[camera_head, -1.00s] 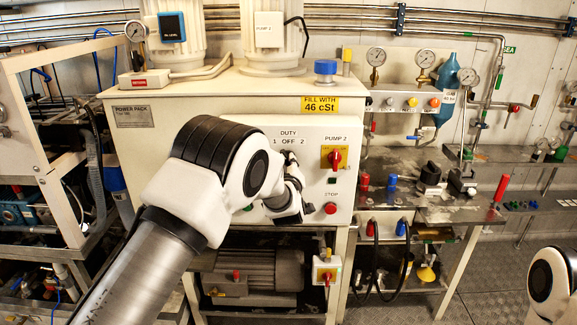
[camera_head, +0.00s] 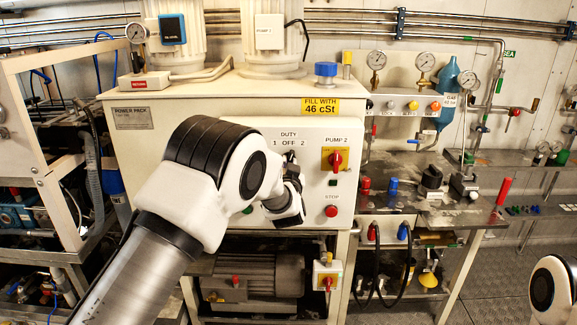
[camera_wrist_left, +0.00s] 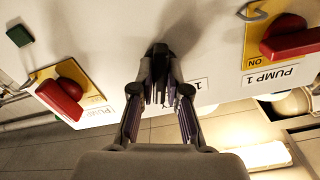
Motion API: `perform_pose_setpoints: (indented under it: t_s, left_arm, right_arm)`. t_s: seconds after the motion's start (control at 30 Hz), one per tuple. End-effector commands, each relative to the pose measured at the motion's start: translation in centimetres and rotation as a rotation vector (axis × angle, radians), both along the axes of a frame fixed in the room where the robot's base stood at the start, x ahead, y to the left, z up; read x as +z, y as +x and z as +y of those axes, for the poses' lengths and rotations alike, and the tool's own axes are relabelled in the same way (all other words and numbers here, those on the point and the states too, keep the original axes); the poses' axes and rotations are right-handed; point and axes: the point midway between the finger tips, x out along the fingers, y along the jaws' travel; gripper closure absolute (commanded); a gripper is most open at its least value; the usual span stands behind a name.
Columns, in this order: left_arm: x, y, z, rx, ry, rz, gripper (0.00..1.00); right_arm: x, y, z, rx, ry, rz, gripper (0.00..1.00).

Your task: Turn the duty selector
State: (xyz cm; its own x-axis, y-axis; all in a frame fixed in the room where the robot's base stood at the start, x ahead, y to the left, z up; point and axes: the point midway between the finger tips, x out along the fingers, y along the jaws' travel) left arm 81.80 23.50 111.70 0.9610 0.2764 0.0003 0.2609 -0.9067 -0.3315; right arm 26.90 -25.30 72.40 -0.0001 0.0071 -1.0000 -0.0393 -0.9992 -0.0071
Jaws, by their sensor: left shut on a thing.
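The duty selector (camera_wrist_left: 158,60) is a dark knob on the pale control panel, seen in the left wrist view at the tips of my left gripper (camera_wrist_left: 159,92). The two fingers are closed in around it, and its exact pointer angle cannot be told. In the head view my left gripper (camera_head: 292,190) is against the panel (camera_head: 312,190), just below the label "DUTY 1 OFF 2", and the knob is hidden behind my arm and fingers. My right gripper is out of view.
A red Pump 2 switch (camera_head: 335,160) on a yellow plate and a red stop button (camera_head: 331,211) are close right of my left gripper. In the wrist view the red Pump 1 switch (camera_wrist_left: 288,38) flanks it. A workbench (camera_head: 440,205) with fittings stands further right.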

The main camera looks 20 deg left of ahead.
Motion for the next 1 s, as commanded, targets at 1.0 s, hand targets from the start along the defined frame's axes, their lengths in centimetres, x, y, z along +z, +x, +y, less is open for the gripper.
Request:
perform_pose_setpoints:
  t_s: [1.0]
  left_arm:
    - [-0.28,-0.06,0.03,-0.001,0.446,0.134,1.00]
  right_arm:
    - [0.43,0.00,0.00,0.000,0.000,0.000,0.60]
